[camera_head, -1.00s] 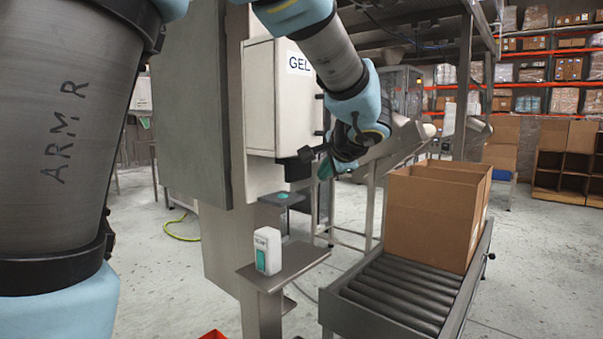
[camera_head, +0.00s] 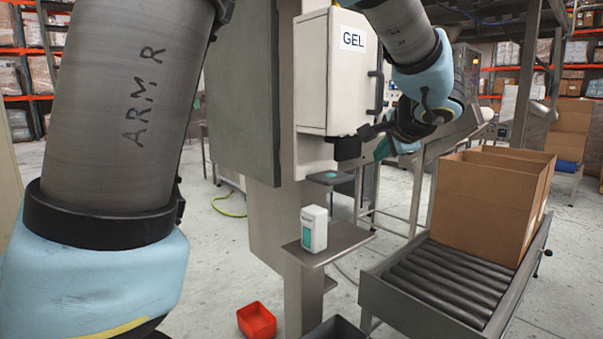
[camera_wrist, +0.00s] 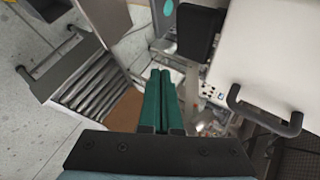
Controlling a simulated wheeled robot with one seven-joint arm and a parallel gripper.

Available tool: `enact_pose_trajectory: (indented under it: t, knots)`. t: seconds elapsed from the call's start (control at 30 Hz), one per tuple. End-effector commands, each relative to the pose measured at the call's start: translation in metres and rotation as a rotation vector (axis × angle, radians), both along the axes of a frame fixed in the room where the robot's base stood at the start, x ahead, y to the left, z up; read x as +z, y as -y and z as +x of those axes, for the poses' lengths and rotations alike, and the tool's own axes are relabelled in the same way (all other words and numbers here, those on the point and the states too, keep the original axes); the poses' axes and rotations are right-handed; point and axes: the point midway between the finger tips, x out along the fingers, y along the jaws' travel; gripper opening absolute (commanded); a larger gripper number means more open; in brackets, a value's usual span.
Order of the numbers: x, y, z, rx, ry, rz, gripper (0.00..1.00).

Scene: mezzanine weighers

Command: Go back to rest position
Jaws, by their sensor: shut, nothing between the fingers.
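My gripper shows in the wrist view (camera_wrist: 158,98) with its two green fingers together and nothing between them. In the head view my gripper (camera_head: 383,148) is at the end of my raised arm, right of the white cabinet labelled GEL (camera_head: 340,70). It is above and left of the open cardboard box (camera_head: 487,210). The wrist view shows the cabinet's white face (camera_wrist: 275,65) with a black handle close on the right.
A white and green bottle (camera_head: 314,229) stands on a small metal shelf (camera_head: 340,243) below the cabinet. The box sits on a roller conveyor (camera_head: 440,290). A red bin (camera_head: 257,320) and a dark bin (camera_head: 335,330) are low in front. Racks stand behind.

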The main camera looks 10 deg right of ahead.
Motion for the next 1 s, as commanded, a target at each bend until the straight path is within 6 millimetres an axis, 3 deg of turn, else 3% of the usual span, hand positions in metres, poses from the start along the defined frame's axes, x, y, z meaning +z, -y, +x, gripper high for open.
enact_pose_trajectory:
  t: [0.17, 0.3, 0.43, 0.7, 0.9, 1.0]
  knots:
    - [-0.026, -0.041, 0.014, 0.089, -0.091, -0.009, 0.00]
    - [-0.070, -0.110, 0.025, 0.248, -0.248, -0.048, 0.00]
    - [-0.108, -0.172, 0.021, 0.410, -0.396, -0.118, 0.00]
    - [-0.166, -0.276, -0.016, 0.753, -0.633, -0.332, 0.00]
    - [-0.194, -0.331, -0.053, 1.010, -0.737, -0.533, 0.00]
    - [-0.203, -0.348, -0.068, 1.114, -0.761, -0.621, 0.00]
